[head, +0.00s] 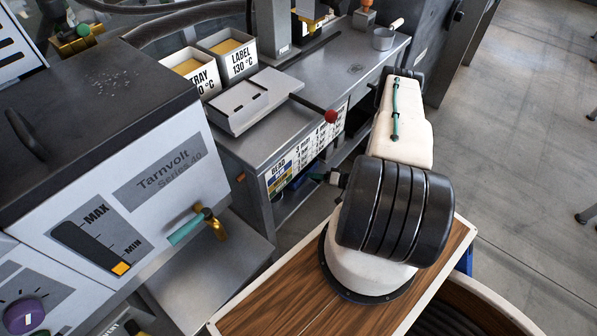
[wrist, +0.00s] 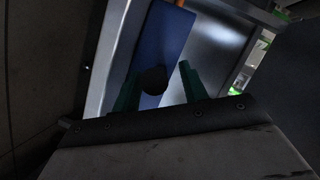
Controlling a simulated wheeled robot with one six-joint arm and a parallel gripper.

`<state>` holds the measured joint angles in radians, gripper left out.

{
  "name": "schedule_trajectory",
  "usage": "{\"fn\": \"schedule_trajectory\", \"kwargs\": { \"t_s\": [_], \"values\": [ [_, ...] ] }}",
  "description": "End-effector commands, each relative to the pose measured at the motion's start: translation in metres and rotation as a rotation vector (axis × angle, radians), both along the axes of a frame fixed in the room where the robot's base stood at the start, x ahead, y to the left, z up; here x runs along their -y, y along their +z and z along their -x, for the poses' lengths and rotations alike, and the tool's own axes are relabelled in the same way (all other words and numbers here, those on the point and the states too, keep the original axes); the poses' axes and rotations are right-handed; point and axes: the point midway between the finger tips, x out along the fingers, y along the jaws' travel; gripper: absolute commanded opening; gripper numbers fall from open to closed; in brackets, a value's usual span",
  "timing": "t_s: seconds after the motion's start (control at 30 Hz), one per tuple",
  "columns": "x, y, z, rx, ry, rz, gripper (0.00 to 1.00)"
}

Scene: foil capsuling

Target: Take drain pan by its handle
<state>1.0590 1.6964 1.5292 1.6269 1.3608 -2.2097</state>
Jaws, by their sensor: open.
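A flat blue piece, which looks like the drain pan (wrist: 167,42), lies beyond my fingers in the wrist view. A dark rounded knob, apparently its handle (wrist: 152,79), shows between the fingers, closer to the left one. My gripper (wrist: 160,88) is open, with its two green fingers on either side of that knob. I cannot tell whether either finger touches it. In the head view my gripper (head: 319,177) is low at the open front of the steel bench, next to a bit of blue in the shadow. Most of the pan is hidden there by the bench.
The steel bench (head: 335,70) carries two labelled bins (head: 229,57), a grey lidded box (head: 246,99) and a small pot (head: 384,39). A red knob (head: 331,117) sticks out above my gripper. The Tarnvolt machine (head: 160,180) stands at left. Open floor lies at right.

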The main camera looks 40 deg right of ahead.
Motion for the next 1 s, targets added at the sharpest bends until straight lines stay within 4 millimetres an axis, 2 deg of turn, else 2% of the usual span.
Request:
{"fn": "schedule_trajectory", "kwargs": {
  "t_s": [0.13,0.17,0.3,0.73,0.87,1.0],
  "values": [
    [0.001,0.000,0.000,0.000,-0.001,0.000,0.43],
    [0.001,0.000,0.001,0.000,-0.001,0.000,0.38],
    [0.002,0.000,0.001,0.000,-0.004,0.000,0.00],
    [0.002,0.005,0.001,0.001,-0.003,0.001,0.00],
    [0.002,0.015,0.001,0.001,-0.003,0.000,0.00],
    [0.003,0.033,0.001,0.001,-0.003,0.001,0.00]
  ]
}}
